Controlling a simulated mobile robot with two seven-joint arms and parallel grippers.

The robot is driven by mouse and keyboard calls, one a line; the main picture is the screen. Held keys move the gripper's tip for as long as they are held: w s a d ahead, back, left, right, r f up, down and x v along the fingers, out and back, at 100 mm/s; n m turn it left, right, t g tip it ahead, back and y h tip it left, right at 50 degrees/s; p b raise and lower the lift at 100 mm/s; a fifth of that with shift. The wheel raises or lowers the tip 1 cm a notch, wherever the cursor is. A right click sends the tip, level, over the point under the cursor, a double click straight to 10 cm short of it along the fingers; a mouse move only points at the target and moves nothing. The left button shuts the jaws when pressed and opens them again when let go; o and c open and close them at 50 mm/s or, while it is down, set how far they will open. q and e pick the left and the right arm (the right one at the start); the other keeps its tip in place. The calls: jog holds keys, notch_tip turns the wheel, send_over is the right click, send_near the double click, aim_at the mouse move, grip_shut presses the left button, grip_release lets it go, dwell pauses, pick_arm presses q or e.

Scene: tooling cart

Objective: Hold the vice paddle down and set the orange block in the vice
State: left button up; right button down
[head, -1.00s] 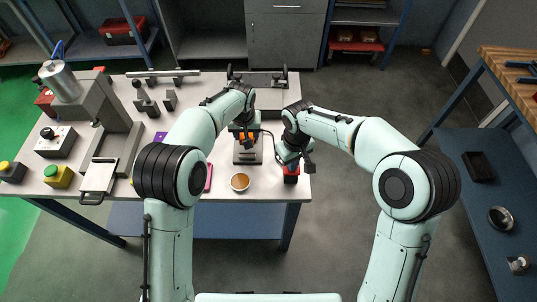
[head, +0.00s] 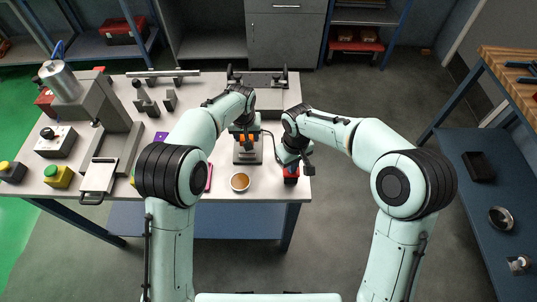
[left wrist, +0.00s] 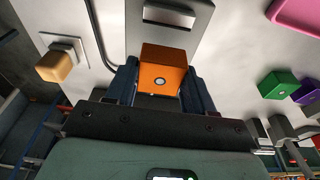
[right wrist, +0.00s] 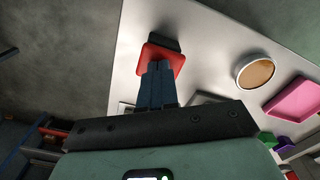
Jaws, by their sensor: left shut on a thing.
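The orange block (left wrist: 162,72) is between the fingers of my left gripper (left wrist: 160,92), which is shut on it. In the head view the block (head: 243,138) shows just above the grey vice (head: 247,156). The vice also shows in the left wrist view (left wrist: 165,35), behind the block, with a dark slot; whether block and vice touch cannot be told. The red paddle (right wrist: 163,58) is at the table's right front edge. My right gripper (right wrist: 157,75) has its fingers together, with the tips over the paddle; contact is hard to tell.
A bowl with brown contents (head: 240,181) stands in front of the vice, with a pink tray (right wrist: 295,100) beside it. A dark cable (left wrist: 100,40) runs close to the vice. Machinery (head: 105,130) fills the table's left.

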pick_arm(q)
jog(key=shift+f, duration=0.4)
pick_arm(e)
jog(key=shift+s+f, duration=0.15)
jog(key=shift+f, duration=0.05)
pick_arm(q)
jog(key=shift+f, duration=0.15)
jog(key=shift+s+x, duration=0.25)
jog(key=shift+x, duration=0.85)
jog(key=shift+f, duration=0.15)
jog(key=o, duration=1.1)
jog(key=shift+w+v, duration=0.3)
jog(key=shift+v, duration=1.15)
jog(key=shift+w+v, duration=0.3)
jog(key=shift+v, duration=1.15)
jog(key=shift+w+v, duration=0.3)
jog(key=shift+v, duration=1.2)
